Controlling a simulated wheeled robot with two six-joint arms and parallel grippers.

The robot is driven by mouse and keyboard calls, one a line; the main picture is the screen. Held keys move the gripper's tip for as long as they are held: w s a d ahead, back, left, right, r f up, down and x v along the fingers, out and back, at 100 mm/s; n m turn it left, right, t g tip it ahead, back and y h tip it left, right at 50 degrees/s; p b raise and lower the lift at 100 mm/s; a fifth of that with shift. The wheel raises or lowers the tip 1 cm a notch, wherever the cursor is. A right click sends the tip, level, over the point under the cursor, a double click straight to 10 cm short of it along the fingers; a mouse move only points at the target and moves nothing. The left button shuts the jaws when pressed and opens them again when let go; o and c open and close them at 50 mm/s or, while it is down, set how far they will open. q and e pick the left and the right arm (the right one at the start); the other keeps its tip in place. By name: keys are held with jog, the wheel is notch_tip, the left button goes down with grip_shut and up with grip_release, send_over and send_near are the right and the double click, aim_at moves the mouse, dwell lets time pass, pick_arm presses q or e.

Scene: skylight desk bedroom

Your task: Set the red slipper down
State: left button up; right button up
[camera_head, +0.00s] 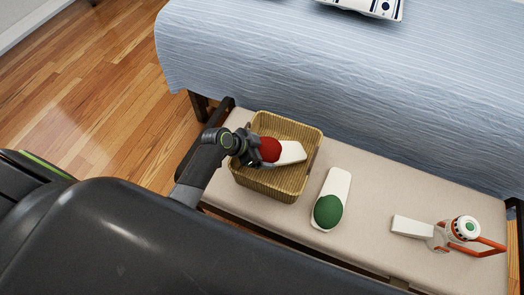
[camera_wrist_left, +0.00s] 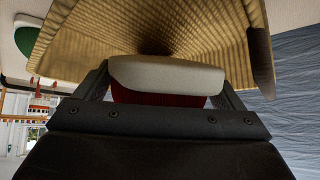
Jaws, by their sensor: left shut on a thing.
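The red slipper (camera_head: 290,152), with a red upper and a white sole, is in the grip of my left gripper (camera_head: 258,154) over the wicker basket (camera_head: 277,185). In the left wrist view the slipper's pale sole (camera_wrist_left: 165,74) and dark red upper (camera_wrist_left: 160,97) sit between the two fingers. The basket's woven wall (camera_wrist_left: 120,35) is close in front of it. I cannot tell whether the slipper touches the basket. My right gripper is not in view.
The basket stands on a beige bench (camera_head: 375,185) at the foot of a blue-covered bed (camera_head: 330,75). A green slipper (camera_head: 328,209) lies right of the basket. A white-and-orange object (camera_head: 463,233) lies farther right. Bare bench lies between them.

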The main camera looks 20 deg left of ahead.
pick_arm(q)
jog(key=o, duration=0.8)
jog(key=shift+c, duration=0.2)
jog(key=p+v, duration=0.1)
jog(key=v, duration=1.1)
